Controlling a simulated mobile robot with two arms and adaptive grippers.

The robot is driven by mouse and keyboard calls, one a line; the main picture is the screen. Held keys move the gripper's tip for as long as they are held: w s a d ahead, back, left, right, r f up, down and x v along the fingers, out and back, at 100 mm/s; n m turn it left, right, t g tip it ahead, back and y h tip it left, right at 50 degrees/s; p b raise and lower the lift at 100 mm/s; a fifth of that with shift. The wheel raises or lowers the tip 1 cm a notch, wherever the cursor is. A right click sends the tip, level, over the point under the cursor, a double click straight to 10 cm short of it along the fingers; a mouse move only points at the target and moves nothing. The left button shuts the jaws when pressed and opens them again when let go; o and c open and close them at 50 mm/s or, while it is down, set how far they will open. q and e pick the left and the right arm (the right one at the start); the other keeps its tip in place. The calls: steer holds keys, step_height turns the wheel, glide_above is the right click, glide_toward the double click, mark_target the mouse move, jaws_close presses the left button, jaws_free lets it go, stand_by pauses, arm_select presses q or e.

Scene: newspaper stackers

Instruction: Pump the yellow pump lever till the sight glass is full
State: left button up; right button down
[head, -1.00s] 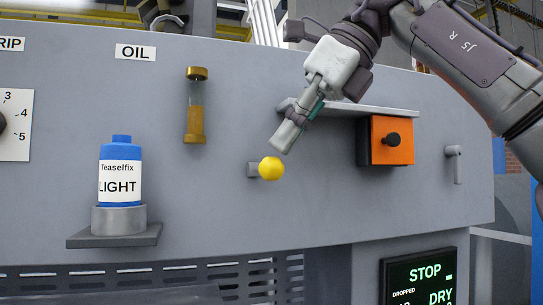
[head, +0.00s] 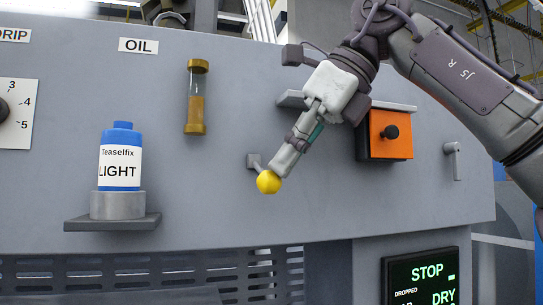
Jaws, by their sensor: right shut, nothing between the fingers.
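The pump lever's yellow ball knob (head: 268,182) sits below and right of its small grey mount (head: 253,160) on the grey panel, so the lever points down. My right gripper (head: 284,168) is shut and empty. Its fingertips are at the upper right of the knob and appear to touch it. The sight glass (head: 196,97) is an upright tube with brass caps under the OIL label. Amber oil fills roughly its lower half, and the upper part looks clear. My left gripper is not in view.
A blue Teaselfix LIGHT bottle (head: 119,158) stands in a holder on a small shelf (head: 110,222) at left. An orange box with a black knob (head: 390,133) is right of my gripper, under a grey ledge. A screen (head: 420,278) reads STOP.

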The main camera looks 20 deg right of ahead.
steer(key=shift+s, duration=0.1)
steer(key=shift+s+d+r+p, duration=0.25)
steer(key=shift+s+d+r, duration=0.1)
steer(key=shift+d, duration=0.15)
steer(key=shift+s+d+r+p, duration=0.2)
steer(key=shift+s+d+p, duration=0.1)
steer(key=shift+d, duration=0.2)
steer(key=shift+s+d, duration=0.2)
steer(key=shift+d, duration=0.15)
steer(key=v, duration=0.7)
steer(key=shift+s+r, duration=0.15)
steer(key=shift+r, duration=0.05)
steer(key=shift+d, duration=0.2)
